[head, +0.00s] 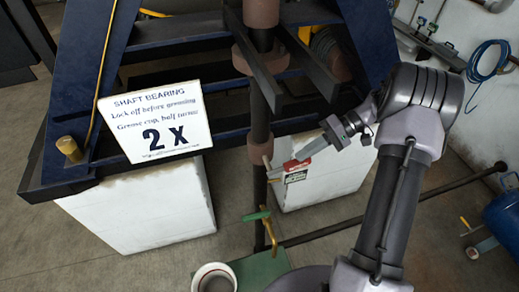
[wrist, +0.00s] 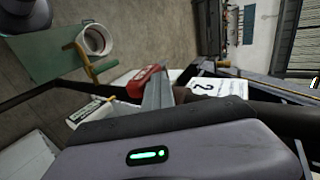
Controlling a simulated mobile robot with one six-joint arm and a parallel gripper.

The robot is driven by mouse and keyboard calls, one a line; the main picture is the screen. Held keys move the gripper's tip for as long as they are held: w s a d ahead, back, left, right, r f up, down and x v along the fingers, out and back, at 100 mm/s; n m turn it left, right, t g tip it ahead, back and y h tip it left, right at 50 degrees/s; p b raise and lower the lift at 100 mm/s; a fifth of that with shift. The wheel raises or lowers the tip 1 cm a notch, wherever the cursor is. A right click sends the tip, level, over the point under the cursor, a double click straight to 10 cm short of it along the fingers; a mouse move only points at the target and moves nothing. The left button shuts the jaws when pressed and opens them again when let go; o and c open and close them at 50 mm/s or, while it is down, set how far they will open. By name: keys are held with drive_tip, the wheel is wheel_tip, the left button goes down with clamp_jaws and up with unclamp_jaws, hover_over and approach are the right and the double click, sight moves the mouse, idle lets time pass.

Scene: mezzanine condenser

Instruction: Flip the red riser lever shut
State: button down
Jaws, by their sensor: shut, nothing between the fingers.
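The red lever (head: 293,165) sits beside the dark vertical riser pipe (head: 260,130) and sticks out to the right of it, near a brass-coloured part. My gripper (head: 308,151) is shut and empty, its fingertips right by the red lever's outer end. In the wrist view the red lever (wrist: 145,79) shows just left of my closed grey fingers (wrist: 158,90), which hide part of it. I cannot tell whether they touch. A small printed tag (head: 296,177) is just below the lever.
A "Shaft Bearing" sign (head: 153,122) stands left, with blue steel framing behind. A horizontal pipe (head: 400,207) runs low to the right.

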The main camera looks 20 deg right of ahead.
drive_tip(key=shift+d+f+y, duration=0.3)
drive_tip(key=shift+f+y, duration=0.3)
drive_tip(key=shift+f, duration=0.1)
drive_tip(key=shift+d+f+b, duration=0.15)
drive_tip(key=shift+f+b, duration=0.3)
drive_tip(key=shift+f, duration=0.1)
drive_tip(key=shift+s+f, duration=0.15)
drive_tip(key=shift+f, duration=0.05)
